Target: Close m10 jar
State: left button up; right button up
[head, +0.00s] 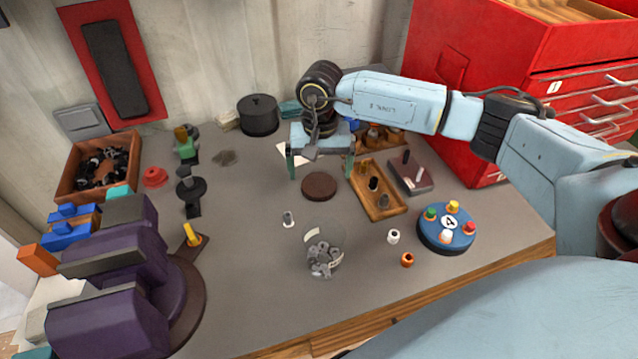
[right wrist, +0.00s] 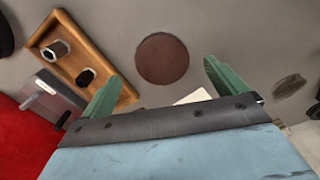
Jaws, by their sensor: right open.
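A clear jar (head: 325,262) with grey metal pieces and pale labels stands near the table's front middle. Its top shows no lid; the label writing is too small to read. A round brown disc (head: 319,187), like a lid, lies flat on the table behind the jar. It also shows in the right wrist view (right wrist: 162,59). My right gripper (head: 320,173) is open and empty, its green fingers apart above and just behind the disc. In the right wrist view the fingers (right wrist: 162,74) stand either side of the disc's near edge, not touching it. My left gripper is not in view.
A wooden tray (head: 398,207) and a grey box (head: 425,188) lie right of the disc. A blue round stand (head: 463,237) with coloured pegs is at the right. A small bolt (head: 288,219) stands left of the jar. A purple machine (head: 112,318) fills the left front.

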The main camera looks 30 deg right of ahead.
aim_at(319, 184)
jog(key=shift+w+f, duration=0.2)
jog(key=shift+f, duration=1.75)
jog(key=shift+c, duration=0.4)
jog(key=c, duration=1)
